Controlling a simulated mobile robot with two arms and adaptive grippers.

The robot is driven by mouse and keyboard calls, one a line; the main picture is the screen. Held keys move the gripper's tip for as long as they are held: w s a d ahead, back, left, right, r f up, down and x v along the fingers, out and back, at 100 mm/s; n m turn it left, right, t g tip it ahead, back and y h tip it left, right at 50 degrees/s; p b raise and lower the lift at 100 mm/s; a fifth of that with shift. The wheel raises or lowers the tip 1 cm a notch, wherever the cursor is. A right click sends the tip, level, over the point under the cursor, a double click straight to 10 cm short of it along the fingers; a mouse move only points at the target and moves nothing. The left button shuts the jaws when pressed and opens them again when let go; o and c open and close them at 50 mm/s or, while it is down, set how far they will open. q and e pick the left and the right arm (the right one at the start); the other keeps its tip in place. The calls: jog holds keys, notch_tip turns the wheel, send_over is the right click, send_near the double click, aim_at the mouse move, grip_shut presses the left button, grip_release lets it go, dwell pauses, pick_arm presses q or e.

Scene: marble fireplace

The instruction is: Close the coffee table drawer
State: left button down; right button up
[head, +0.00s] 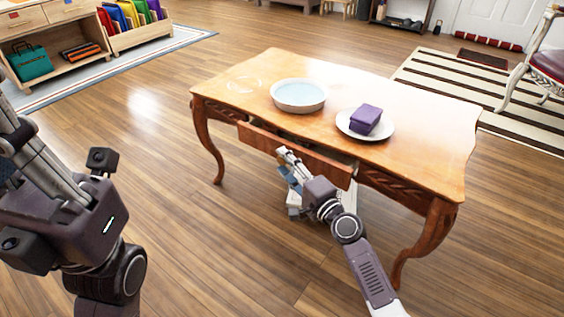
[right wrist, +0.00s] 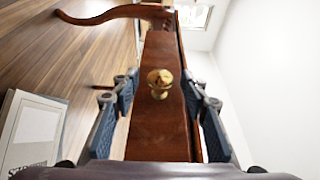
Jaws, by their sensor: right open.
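The wooden coffee table (head: 420,90) stands on the floor ahead with curved legs. Its drawer (head: 325,166) is pulled partly out, with a dark gap behind its front. In the right wrist view the drawer front (right wrist: 158,125) carries a round brass knob (right wrist: 159,83). My right gripper (head: 287,164) is at the drawer front. In the right wrist view its blue-padded fingers are spread on either side of the knob, apart from it. My left gripper is at the left edge of the head view, partly cut off, away from the table.
A white bowl (head: 299,96) and a plate (head: 378,133) with a purple block (head: 366,119) stand on the tabletop. A pale book-like thing (right wrist: 35,130) lies on the floor under the drawer. Shelves (head: 60,55) and a striped rug (head: 490,85) are farther back. Wood floor is clear at front left.

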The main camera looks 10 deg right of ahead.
jog(key=shift+x, duration=0.95)
jog(key=shift+c, duration=0.3)
grip_shut()
